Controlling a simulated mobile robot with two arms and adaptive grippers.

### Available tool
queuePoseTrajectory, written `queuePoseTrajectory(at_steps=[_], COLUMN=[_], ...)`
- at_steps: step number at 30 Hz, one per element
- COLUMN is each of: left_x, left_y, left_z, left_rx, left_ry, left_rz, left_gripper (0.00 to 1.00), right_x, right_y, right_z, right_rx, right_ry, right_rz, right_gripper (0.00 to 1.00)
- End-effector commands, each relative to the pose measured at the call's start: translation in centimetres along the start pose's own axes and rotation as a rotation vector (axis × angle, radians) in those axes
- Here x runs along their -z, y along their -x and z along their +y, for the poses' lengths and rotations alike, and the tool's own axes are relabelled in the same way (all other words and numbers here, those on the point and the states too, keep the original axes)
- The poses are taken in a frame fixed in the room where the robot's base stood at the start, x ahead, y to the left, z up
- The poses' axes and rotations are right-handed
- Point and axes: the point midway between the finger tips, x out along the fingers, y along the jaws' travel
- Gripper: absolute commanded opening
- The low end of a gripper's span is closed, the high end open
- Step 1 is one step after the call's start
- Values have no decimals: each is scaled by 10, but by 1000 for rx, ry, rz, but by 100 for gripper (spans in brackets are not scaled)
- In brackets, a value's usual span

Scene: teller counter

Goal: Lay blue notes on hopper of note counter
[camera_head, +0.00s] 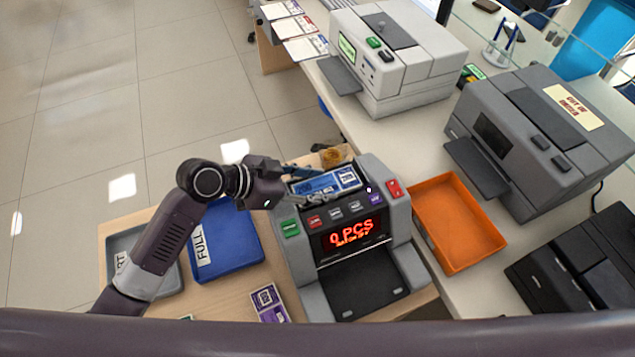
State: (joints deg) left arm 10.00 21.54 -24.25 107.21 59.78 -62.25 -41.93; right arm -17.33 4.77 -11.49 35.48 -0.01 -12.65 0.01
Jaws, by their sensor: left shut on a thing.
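The blue notes (325,184) are a banded bundle with a white label at the right end. My left gripper (303,184) is shut on the bundle at its left end. The bundle is over the top of the grey note counter (293,255), at its hopper. I cannot tell whether the notes touch the hopper or hang just above it. The counter's red display reads 0 PCS. My right gripper is not in view.
A blue tray (230,240) marked FULL and a grey tray (170,280) stand left of the counter. Purple notes (268,303) lie by its front left corner. An orange tray (462,262) stands to its right. Larger machines (410,60) stand behind.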

Motion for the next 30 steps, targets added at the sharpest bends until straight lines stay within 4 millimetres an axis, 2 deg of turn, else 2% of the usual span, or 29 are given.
queuePoseTrajectory(at_steps=[6,7,9,20,23,30], left_x=[-2,-2,-1,0,-1,-2], left_y=[-1,-1,-1,3,16,65], left_z=[0,0,0,0,-1,0], left_rx=[0,0,0,1,2,2], left_ry=[0,0,0,0,-1,-4], left_rz=[0,0,0,-1,-2,-5], left_gripper=[15,44,50,50,50,50], right_x=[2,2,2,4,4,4], right_y=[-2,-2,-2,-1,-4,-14], right_z=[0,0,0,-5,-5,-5], right_rx=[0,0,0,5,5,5], right_ry=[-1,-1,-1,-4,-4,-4], right_rz=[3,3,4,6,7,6], right_gripper=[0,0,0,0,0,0])
